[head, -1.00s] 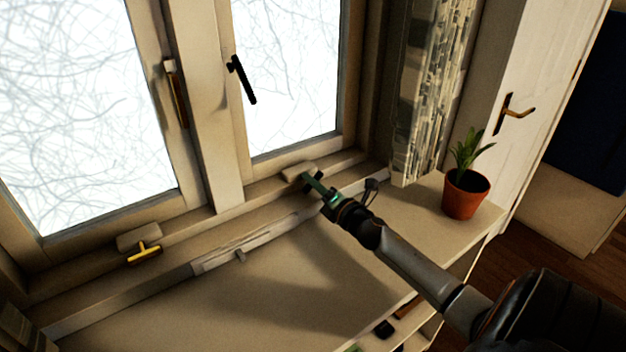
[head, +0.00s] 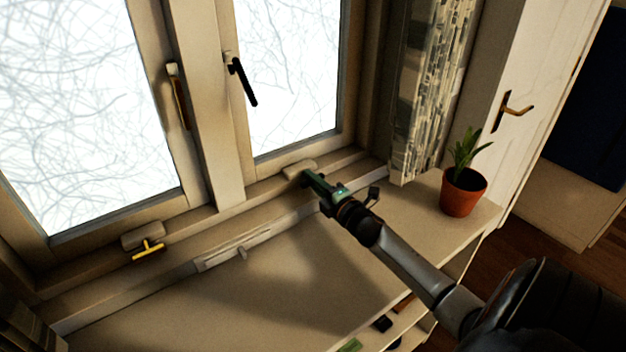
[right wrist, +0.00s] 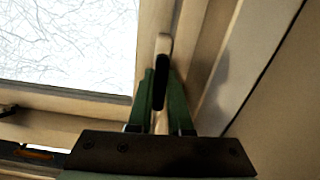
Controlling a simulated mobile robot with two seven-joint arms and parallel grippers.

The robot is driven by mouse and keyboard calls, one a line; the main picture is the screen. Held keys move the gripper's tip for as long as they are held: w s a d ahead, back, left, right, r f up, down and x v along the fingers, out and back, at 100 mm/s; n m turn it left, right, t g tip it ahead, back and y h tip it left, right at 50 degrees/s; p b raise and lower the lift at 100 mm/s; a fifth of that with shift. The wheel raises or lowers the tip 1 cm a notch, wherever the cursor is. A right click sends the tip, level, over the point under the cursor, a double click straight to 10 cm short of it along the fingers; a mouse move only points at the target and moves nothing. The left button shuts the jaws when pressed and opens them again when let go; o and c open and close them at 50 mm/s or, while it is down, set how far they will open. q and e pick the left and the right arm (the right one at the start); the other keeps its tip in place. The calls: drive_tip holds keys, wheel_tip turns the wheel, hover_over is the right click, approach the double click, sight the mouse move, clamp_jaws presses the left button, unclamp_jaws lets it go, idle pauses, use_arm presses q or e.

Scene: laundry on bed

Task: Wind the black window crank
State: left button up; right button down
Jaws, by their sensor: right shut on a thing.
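The black window crank (right wrist: 160,88) shows between the two green fingers of my right gripper (right wrist: 160,105) in the right wrist view. The fingers are shut on it. Its pale housing (right wrist: 164,44) is just beyond it. In the head view my right gripper (head: 311,180) reaches to this housing (head: 300,168) at the foot of the right window, and it hides the crank there. My left gripper is not in view.
A yellow crank (head: 148,249) sits at the foot of the left window. A black lever handle (head: 242,81) is on the right window frame. A potted plant (head: 463,192) stands on the sill top (head: 290,265), right of my arm. The sill between is mostly clear.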

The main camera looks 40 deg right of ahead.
drive_tip(key=c, duration=0.8)
unclamp_jaws()
drive_tip(key=shift+c, duration=0.2)
drive_tip(key=shift+s, duration=0.1)
drive_tip(key=s, duration=0.4)
drive_tip(key=s+a, duration=0.1)
drive_tip(key=s, duration=0.7)
drive_tip(key=shift+s+a+b, duration=0.1)
drive_tip(key=shift+a+b, duration=0.1)
drive_tip(key=shift+b, duration=0.1)
drive_tip(key=shift+s, duration=0.1)
